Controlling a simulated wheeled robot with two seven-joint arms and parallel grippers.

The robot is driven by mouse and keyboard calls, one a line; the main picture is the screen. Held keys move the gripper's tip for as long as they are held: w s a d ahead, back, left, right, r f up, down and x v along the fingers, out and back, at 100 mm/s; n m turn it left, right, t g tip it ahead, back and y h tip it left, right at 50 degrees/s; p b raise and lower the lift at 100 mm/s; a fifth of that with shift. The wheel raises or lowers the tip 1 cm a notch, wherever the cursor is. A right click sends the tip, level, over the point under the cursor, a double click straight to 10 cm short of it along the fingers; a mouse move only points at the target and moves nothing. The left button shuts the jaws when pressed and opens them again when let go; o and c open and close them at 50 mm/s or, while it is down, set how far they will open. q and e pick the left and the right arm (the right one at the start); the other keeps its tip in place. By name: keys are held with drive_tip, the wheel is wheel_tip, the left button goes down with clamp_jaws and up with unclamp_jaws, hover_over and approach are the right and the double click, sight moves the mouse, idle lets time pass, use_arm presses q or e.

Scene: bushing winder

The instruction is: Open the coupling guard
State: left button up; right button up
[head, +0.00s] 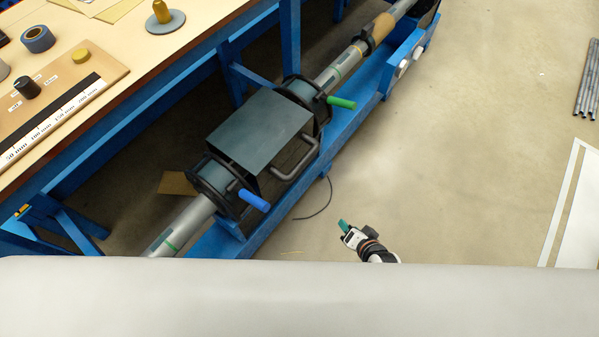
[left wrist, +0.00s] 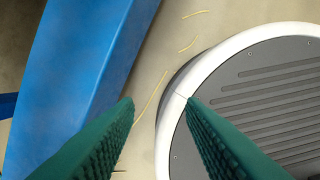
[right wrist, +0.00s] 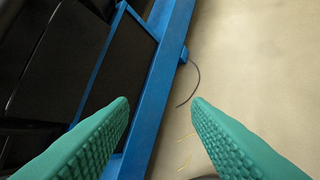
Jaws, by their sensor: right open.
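The coupling guard (head: 259,130) is a dark grey box-like cover with a bent bar handle (head: 297,160) on its right side. It sits shut over the shaft between two black flanges, one with a blue handle (head: 254,200) and one with a green handle (head: 341,102). My right gripper (head: 344,226) is low and right of the guard in the head view, apart from it. Its green fingers (right wrist: 160,105) are apart and empty in the right wrist view. My left gripper (left wrist: 160,105) shows only in its wrist view, with its fingers apart and nothing between them.
A blue beam (head: 350,117) runs under the shaft. The workbench (head: 130,40) at the left holds a measuring board (head: 60,95) and small items. A thin dark cable (head: 318,210) lies on the floor. Pipes (head: 588,80) lie at the far right. The floor right of the beam is mostly clear.

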drive_tip(key=w+a+r+m+t+y+b, duration=0.2)
drive_tip(key=w+a+r+m+t+b, duration=0.1)
drive_tip(key=w+a+r+b, duration=0.25)
use_arm(q)
drive_tip(key=w+f+b, duration=0.3)
drive_tip(key=w+f, duration=0.2)
drive_tip(key=w, duration=0.1)
use_arm(e)
drive_tip(key=m+t+y, duration=0.2)
drive_tip(key=m+y, duration=0.1)
approach(302, 160)
drive_tip(key=shift+n, duration=0.3)
drive_tip(key=x, duration=0.3)
drive_tip(key=f+b+x, duration=0.1)
drive_tip(key=x, duration=0.3)
drive_tip(key=b+x, duration=0.1)
drive_tip(key=x, duration=0.2)
drive_tip(key=shift+w+f, duration=0.25)
drive_tip(key=shift+w, duration=0.15)
use_arm(q)
drive_tip(key=w+d+r+t, duration=0.1)
drive_tip(key=w+r, duration=0.2)
drive_tip(key=r, duration=0.4)
drive_tip(key=shift+d, duration=0.2)
use_arm(e)
drive_tip(key=shift+w+a, duration=0.15)
drive_tip(key=shift+w, duration=0.2)
clamp_jaws()
